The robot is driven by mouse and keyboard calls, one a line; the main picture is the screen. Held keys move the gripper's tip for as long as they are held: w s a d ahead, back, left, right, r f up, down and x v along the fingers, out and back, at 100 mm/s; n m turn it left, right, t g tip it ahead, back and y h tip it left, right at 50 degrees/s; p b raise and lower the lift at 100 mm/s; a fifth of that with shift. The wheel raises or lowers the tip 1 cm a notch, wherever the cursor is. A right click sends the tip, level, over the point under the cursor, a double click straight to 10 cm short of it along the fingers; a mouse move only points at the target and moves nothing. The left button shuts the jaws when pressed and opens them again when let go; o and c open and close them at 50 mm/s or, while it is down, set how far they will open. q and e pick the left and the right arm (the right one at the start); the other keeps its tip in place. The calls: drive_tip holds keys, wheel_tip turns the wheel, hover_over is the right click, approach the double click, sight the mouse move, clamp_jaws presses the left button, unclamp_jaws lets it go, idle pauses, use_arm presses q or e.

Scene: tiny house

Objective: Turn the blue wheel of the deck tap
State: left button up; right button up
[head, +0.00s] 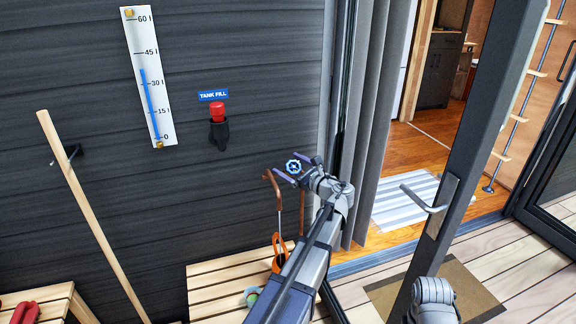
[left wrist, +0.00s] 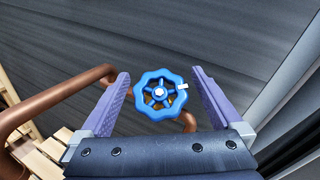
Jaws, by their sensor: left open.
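The blue wheel (head: 293,167) of the deck tap is a small spoked handwheel on copper pipe (head: 279,200) in front of the dark wall. In the left wrist view the wheel (left wrist: 161,93) has a scalloped rim, a pale hub and a small white mark at its right edge. My left gripper (head: 294,171) is open, with its purple fingers on either side of the wheel. In the left wrist view its fingertips (left wrist: 160,78) show gaps to the rim on both sides. My right gripper is not in view; part of my right arm shows at the bottom right.
A slatted bench (head: 225,285) with an orange item (head: 279,254) stands below the tap. A grey curtain (head: 377,120) and an open door (head: 480,150) are on the right.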

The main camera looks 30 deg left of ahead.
sight(296, 169)
use_arm(q)
drive_tip(key=v, duration=0.7)
idle(0.4)
idle(4.9)
